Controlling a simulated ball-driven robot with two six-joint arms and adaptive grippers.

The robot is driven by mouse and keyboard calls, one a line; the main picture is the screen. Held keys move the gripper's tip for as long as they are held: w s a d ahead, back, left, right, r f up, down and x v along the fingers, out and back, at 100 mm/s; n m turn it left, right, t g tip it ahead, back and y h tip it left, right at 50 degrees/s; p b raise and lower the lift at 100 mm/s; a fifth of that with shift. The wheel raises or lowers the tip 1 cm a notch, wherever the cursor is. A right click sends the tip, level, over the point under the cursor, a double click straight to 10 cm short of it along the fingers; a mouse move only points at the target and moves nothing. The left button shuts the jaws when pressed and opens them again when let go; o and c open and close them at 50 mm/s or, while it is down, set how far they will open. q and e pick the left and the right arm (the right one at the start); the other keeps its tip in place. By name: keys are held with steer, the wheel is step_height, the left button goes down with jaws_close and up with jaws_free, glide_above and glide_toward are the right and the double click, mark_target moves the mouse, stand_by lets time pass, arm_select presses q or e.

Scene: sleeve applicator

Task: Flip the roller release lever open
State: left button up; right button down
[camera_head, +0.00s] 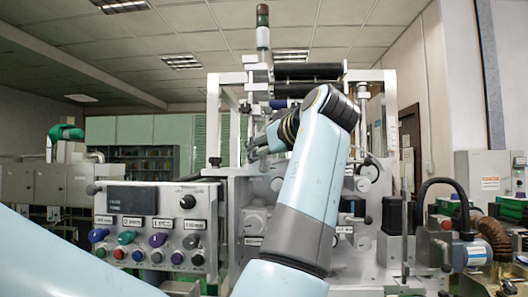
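The sleeve applicator (228,190) stands in the middle, a pale metal machine. Two black rollers lie across its top, an upper one (308,71) and a lower one (294,89). I cannot pick out the release lever for certain; it may be among the small parts below the rollers or behind my arm. My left arm comes in from the lower left, rises in front of the machine and bends at the top toward the left. My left gripper (259,149) is small and partly hidden at the machine's upper front; its fingers are unclear. My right gripper is out of view.
A control panel (160,235) with colored knobs and a dark display is at the left front. A signal tower (263,35) rises above the machine. A pump-like unit (470,252) with hoses stands at the right. Upright posts flank the rollers.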

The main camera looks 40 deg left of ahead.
arm_select(q)
steer(key=shift+w+a, duration=0.1)
steer(key=shift+a, duration=0.1)
step_height(320, 180, up, 10)
steer(key=shift+f, duration=0.1)
steer(key=shift+d+f, duration=0.1)
steer(key=shift+d, duration=0.05)
stand_by(0.6)
